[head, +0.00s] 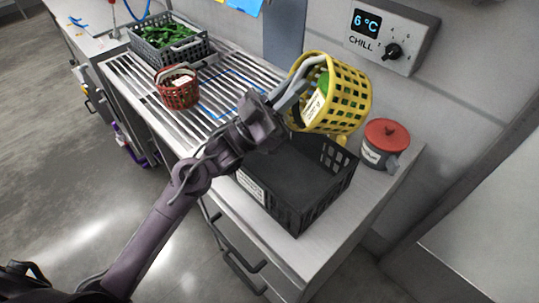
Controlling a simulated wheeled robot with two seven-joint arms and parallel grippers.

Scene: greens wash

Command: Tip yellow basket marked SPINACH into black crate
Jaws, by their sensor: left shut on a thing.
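The yellow basket (346,91) is held up in the air above the back part of the black crate, tilted to one side. A white label with dark writing is on its side, too small to read fully, and something green shows inside. My left gripper (294,97) is shut on the basket at its left side, near the grey handle. The black crate (323,196) stands on the counter below; its visible floor is bare, and its back left part is hidden by my arm and the basket. My right gripper is not in view.
A red basket (178,92) with a white label stands on the slatted rack (128,77). A dark grey crate of greens (157,49) is behind it. A grey pot with a red lid (385,141) stands right of the black crate. A CHILL panel (391,37) is on the wall.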

